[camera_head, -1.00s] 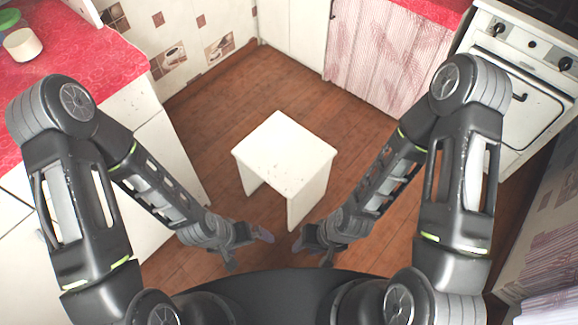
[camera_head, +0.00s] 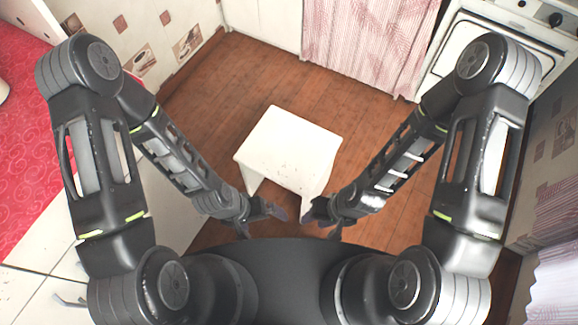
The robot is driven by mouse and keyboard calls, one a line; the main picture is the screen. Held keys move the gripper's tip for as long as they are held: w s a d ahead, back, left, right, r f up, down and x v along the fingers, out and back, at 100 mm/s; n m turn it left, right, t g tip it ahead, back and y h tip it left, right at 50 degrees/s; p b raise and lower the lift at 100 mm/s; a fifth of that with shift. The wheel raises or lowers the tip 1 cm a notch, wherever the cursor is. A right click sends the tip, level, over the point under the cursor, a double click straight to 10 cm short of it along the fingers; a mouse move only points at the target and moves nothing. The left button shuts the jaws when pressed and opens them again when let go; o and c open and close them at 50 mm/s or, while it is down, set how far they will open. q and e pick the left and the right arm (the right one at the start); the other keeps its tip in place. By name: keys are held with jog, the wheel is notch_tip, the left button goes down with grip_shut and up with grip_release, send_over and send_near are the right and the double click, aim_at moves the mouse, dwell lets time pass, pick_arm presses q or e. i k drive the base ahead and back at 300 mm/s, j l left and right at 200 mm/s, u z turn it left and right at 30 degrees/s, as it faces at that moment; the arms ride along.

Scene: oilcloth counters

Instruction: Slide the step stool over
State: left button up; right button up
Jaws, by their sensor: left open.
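The white step stool (camera_head: 288,145) stands upright on the brown wooden floor in the middle of the view, with a flat, slightly speckled top. My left gripper (camera_head: 265,226) is open and empty, below and left of the stool in the picture, near its front side. My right gripper (camera_head: 319,229) looks open, with its fingers spread, just below the stool's right leg panel. It overlaps the foot of that panel in the picture; I cannot tell whether they touch. The stool's lower front is partly hidden by the grippers.
A red-topped counter (camera_head: 30,165) with white cabinets runs along the left. A pink curtain (camera_head: 365,45) hangs at the back, and a white stove (camera_head: 490,50) stands at the back right. Bare wooden floor (camera_head: 225,100) surrounds the stool.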

aim_at(298, 154)
jog(key=k, duration=0.65)
jog(key=u, duration=2.1)
jog(key=l, duration=0.7)
jog(key=k+l, duration=0.15)
jog(key=l, duration=1.3)
jog(key=k+l, duration=0.15)
jog(key=l, duration=0.55)
